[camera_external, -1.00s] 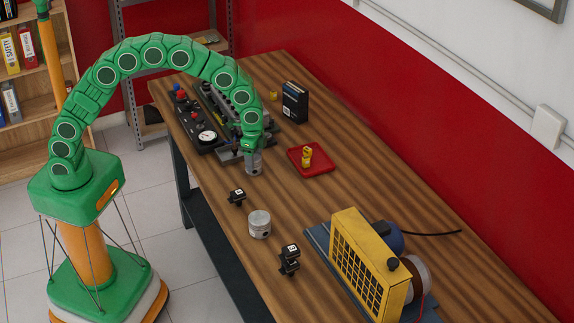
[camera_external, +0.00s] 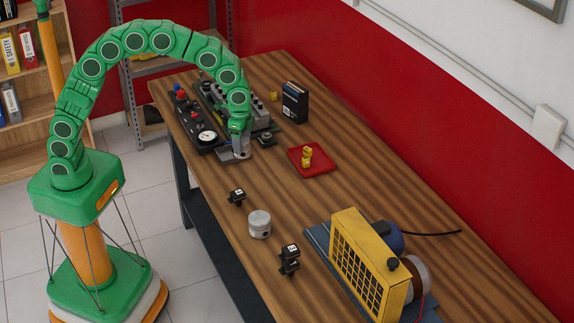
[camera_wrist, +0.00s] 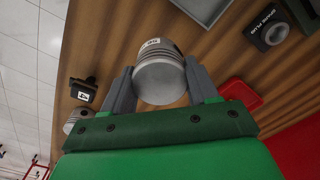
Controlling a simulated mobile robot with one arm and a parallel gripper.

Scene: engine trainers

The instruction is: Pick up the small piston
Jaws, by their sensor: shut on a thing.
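The small piston (camera_wrist: 160,78), a grey metal cylinder with ring grooves and a small white label, sits between the two grey fingers of my gripper (camera_wrist: 158,88) in the wrist view. My gripper (camera_external: 240,143) is shut on it. In the external view the small piston is partly hidden at the arm's tip, over the front end of the black engine trainer. I cannot tell whether it touches anything below. A larger grey piston (camera_external: 260,226) stands on the wooden table nearer the front.
The trainer board (camera_external: 190,130) has a gauge. Black sensor blocks (camera_external: 237,197) (camera_external: 289,260) stand near the larger piston. A red tray (camera_external: 318,166) holds a yellow part (camera_external: 307,155). A black box (camera_external: 295,102) stands behind. A yellow radiator unit (camera_external: 365,265) stands front right.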

